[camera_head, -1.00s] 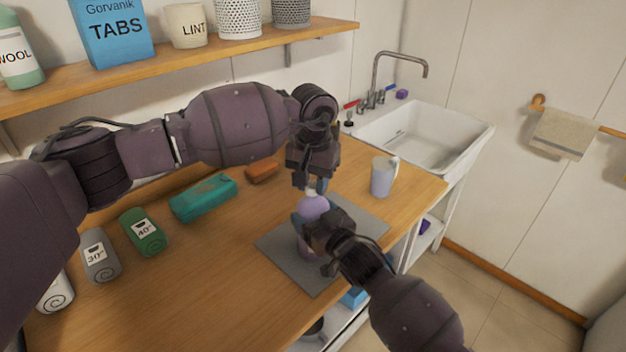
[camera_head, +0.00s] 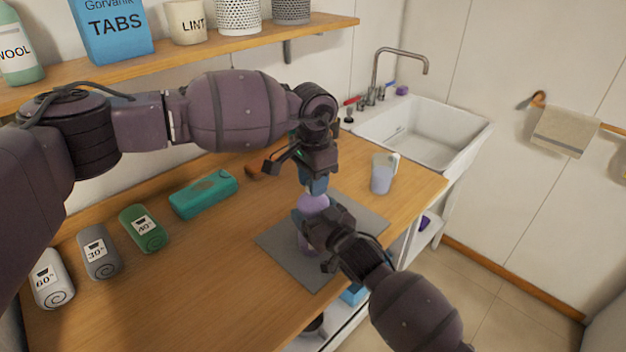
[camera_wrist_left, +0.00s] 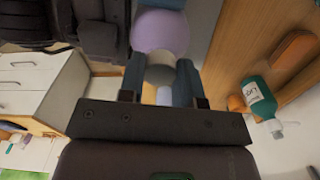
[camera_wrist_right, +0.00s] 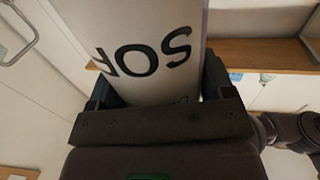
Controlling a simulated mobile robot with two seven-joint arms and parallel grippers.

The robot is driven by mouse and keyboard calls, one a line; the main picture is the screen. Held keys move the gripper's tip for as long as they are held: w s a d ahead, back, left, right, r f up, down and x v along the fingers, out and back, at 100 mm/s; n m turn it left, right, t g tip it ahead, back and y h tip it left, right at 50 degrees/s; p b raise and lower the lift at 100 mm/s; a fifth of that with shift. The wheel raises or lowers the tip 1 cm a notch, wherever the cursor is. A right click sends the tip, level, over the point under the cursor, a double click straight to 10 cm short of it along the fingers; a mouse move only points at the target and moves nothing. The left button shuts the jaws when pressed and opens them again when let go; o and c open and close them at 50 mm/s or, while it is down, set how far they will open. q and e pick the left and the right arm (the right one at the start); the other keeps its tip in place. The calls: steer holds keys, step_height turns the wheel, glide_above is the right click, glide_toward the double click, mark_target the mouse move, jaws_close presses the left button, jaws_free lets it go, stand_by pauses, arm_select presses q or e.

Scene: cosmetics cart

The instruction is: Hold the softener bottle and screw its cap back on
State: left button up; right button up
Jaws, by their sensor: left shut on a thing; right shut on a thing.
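The softener bottle (camera_head: 312,203) is pale purple and stands on the grey mat. Its label, partly reading "SOF", shows in the right wrist view (camera_wrist_right: 150,55). My right gripper (camera_head: 312,228) is shut around its body and hides much of it in the head view. My left gripper (camera_head: 314,188) points down from above and is shut on the pale grey cap (camera_wrist_left: 160,70). The cap sits over the bottle's purple shoulder (camera_wrist_left: 160,30) at the neck. Whether the threads are engaged cannot be seen.
The grey mat (camera_head: 290,265) lies on the wooden counter. A pale measuring cup (camera_head: 382,178) stands to the right, near the sink (camera_head: 430,140). A shelf (camera_head: 170,58) runs above the back.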

arm_select(q)
steer(key=o, duration=0.9)
steer(key=shift+r, duration=2.25)
steer(key=shift+c, duration=0.4)
